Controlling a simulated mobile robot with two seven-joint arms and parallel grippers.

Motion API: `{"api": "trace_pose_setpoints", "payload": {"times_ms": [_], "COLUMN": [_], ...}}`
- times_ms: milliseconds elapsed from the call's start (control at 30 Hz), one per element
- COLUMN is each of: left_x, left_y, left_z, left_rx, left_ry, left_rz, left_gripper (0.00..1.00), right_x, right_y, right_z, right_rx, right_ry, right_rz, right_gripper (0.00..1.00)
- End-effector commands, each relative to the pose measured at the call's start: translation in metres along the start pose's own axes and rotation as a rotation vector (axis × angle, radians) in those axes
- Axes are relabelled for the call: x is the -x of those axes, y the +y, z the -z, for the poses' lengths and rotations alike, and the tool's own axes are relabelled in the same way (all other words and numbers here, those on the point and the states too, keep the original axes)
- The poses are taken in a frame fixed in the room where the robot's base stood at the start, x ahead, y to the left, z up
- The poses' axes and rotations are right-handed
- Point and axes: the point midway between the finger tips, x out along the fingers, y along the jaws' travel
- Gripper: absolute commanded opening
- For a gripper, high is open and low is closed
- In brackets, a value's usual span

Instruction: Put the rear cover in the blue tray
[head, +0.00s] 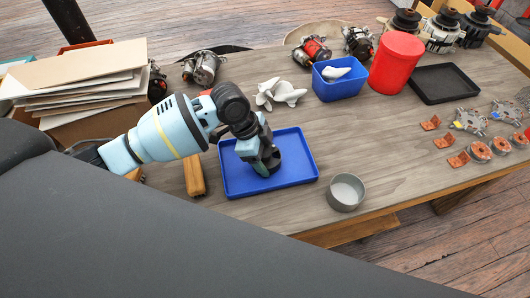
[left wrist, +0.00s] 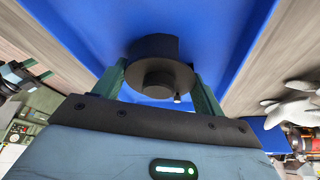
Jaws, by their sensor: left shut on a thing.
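The rear cover (left wrist: 158,68) is a dark, round, stepped piece. In the left wrist view it sits between the two green fingers of my left gripper (left wrist: 163,85), which is shut on it. The blue tray (head: 232,187) is a shallow tray on the table; its blue floor also fills the back of the left wrist view (left wrist: 90,25). In the head view my left gripper (head: 262,168) points down over the tray's inside, with the dark cover (head: 274,158) partly hidden by it. I cannot tell whether the cover touches the tray floor.
A grey round bowl (head: 346,193) stands right of the tray near the table's front edge. A wooden block (head: 194,175) lies just left of the tray. Behind are white crumpled pieces (head: 279,93), a small blue bin (head: 338,86) and a red container (head: 397,63).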

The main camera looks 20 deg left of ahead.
Motion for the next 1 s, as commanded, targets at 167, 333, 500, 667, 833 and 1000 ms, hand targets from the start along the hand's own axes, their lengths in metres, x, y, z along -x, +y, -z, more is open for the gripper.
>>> {"api": "trace_pose_setpoints", "payload": {"times_ms": [167,333,500,667,833,1000], "left_x": [-0.001,-0.001,0.002,0.019,0.053,0.087], "left_y": [0.000,0.000,0.000,-0.001,-0.001,-0.001], "left_z": [0.000,0.000,0.001,0.001,0.002,0.002], "left_rx": [0.000,0.000,0.000,-0.001,-0.001,-0.001], "left_ry": [0.000,0.000,0.000,-0.001,0.000,-0.001], "left_rz": [-0.001,-0.001,0.000,0.003,0.004,0.004], "left_gripper": [0.92,0.92,0.92,0.92,0.92,0.92], "right_x": [0.000,0.000,0.000,0.001,0.003,0.004], "right_y": [0.001,0.001,0.002,0.002,0.002,0.002], "right_z": [-0.001,-0.001,-0.001,0.002,0.007,0.011], "right_rx": [0.003,0.006,0.007,0.008,0.009,0.010], "right_ry": [-0.001,-0.002,-0.002,0.003,0.011,0.018], "right_rz": [0.000,0.000,0.000,0.000,-0.001,-0.002], "right_gripper": [0.60,0.60,0.60,0.60,0.60,0.60]}}
